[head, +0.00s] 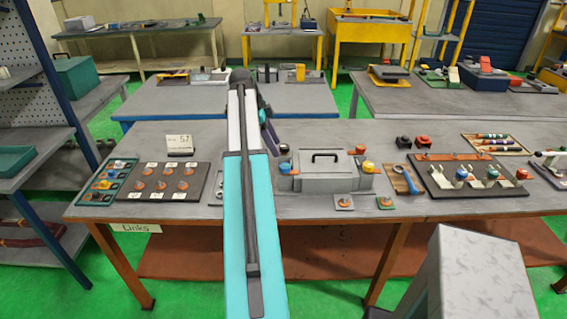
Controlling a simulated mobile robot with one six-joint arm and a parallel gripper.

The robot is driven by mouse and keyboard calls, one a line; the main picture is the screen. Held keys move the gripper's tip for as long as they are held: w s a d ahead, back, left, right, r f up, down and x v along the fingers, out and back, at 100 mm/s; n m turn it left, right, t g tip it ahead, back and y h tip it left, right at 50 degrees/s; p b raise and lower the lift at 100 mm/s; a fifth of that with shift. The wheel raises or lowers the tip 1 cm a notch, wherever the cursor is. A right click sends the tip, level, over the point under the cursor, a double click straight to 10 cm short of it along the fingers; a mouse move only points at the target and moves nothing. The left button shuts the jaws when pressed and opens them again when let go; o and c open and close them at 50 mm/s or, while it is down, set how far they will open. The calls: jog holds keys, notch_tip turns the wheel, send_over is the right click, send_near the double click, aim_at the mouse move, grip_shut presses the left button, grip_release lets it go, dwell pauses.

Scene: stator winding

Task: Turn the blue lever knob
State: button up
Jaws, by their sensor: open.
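A blue lever-shaped piece (410,179) lies on or is fixed to a small tan board (399,184) on the workbench, right of the grey box. A small blue knob (285,168) is at the left side of the grey lidded box (325,174). I cannot tell which of the two is the lever knob. My arm reaches up through the middle of the head view and bends down behind itself. The dark end with my gripper (273,143) shows partly, just left of the box and apart from both blue pieces. My arm hides much of it.
An orange knob (369,167) is at the box's right side. A board with several hooks and coloured knobs (463,189) lies farther right. A dark board with copper pieces (145,184) and a teal tray (93,198) lie left.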

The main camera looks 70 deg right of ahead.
aim_at(286, 166)
jog(key=shift+p+x, duration=1.35)
jog(key=shift+x, duration=3.3)
